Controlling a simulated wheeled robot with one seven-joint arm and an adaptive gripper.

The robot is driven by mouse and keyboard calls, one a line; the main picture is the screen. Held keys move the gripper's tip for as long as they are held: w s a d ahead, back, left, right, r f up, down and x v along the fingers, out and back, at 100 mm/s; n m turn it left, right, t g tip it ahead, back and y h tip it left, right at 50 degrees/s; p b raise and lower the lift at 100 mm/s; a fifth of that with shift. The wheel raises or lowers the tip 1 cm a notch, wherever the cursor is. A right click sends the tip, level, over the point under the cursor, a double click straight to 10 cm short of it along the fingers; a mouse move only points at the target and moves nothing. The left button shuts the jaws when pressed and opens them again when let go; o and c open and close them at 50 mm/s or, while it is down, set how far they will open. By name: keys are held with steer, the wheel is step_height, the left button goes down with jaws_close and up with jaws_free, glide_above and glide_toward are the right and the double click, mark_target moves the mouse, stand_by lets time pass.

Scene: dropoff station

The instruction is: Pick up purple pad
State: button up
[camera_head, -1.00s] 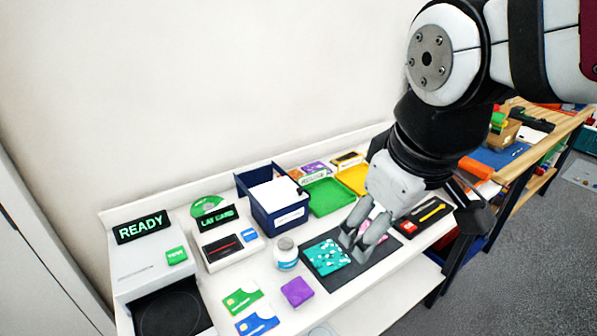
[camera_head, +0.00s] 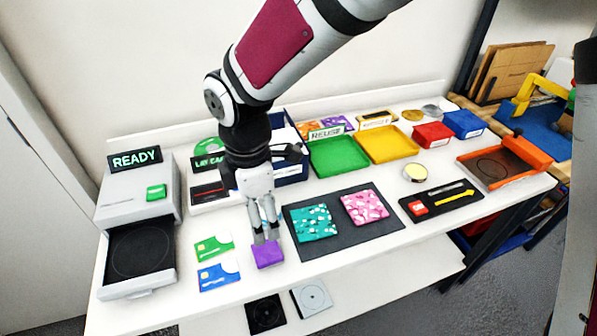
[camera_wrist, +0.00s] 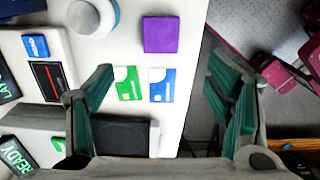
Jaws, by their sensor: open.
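The purple pad (camera_head: 267,254) is a small flat square lying on the white table near its front edge. It also shows in the wrist view (camera_wrist: 160,35), beyond the fingertips and between the lines of the two fingers. My gripper (camera_head: 265,236) is just above and behind the pad in the head view, fingers pointing down. In the wrist view my gripper (camera_wrist: 165,85) has its fingers wide apart with nothing between them. Whether the fingertips touch the pad cannot be told from the head view.
Green and blue cards (camera_head: 214,262) lie left of the pad. A dark mat (camera_head: 338,228) with a teal and a pink square lies to its right. A white jar (camera_wrist: 92,18) stands near the pad. The table's front edge is close by.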

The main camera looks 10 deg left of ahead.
mark_target(267, 250)
steer(key=f+p, duration=0.1)
steer(key=f, duration=1.2)
steer(key=shift+d, duration=0.2)
steer(key=c, duration=1.2)
